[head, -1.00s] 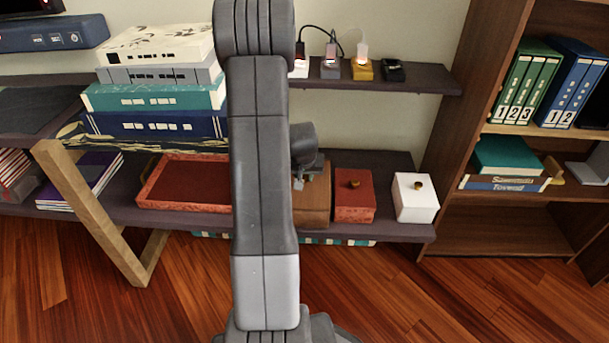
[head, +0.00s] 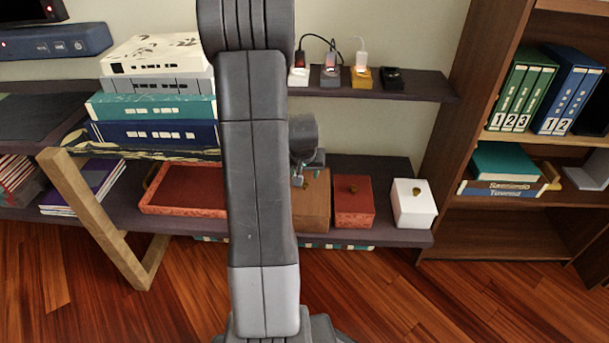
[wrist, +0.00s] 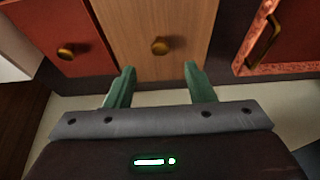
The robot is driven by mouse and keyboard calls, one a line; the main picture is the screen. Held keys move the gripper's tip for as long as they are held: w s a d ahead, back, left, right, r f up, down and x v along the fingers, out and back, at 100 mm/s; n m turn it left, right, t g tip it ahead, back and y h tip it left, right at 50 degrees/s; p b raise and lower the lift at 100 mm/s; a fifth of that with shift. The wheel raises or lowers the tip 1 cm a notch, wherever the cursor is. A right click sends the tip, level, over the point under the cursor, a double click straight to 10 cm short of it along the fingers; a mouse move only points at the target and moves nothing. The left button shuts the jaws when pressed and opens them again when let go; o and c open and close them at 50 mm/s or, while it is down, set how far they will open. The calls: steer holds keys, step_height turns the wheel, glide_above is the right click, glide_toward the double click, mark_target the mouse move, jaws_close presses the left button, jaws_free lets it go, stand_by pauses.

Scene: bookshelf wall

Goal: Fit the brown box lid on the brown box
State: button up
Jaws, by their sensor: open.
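The brown box (head: 312,212) stands on the lower dark shelf, partly hidden behind my arm. The brown box lid (wrist: 187,25) lies over its top, with a round brass knob (wrist: 160,46) facing the wrist camera. I see no clear gap between lid and box, but the seam is too small to judge. My gripper (wrist: 159,82) is open and empty, its two green fingers apart from the knob and spread below it in the wrist view. In the head view my gripper (head: 312,164) shows just above the box, partly hidden by the arm.
A red box (head: 353,208) and a white box (head: 413,206), both with knobs, stand close to the right. A red tray (head: 175,208) is to the left. The upper shelf (head: 430,86) with chargers hangs above, and stacked books (head: 150,107) stand left of my arm.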

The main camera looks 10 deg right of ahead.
mark_target(305, 183)
steer(key=p+v, duration=0.1)
steer(key=v, duration=0.5)
steer(key=shift+r, duration=0.1)
steer(key=b+x, duration=0.4)
steer(key=x, duration=1)
steer(key=shift+r, duration=0.35)
steer(key=shift+s, duration=0.1)
steer(key=shift+s, duration=0.1)
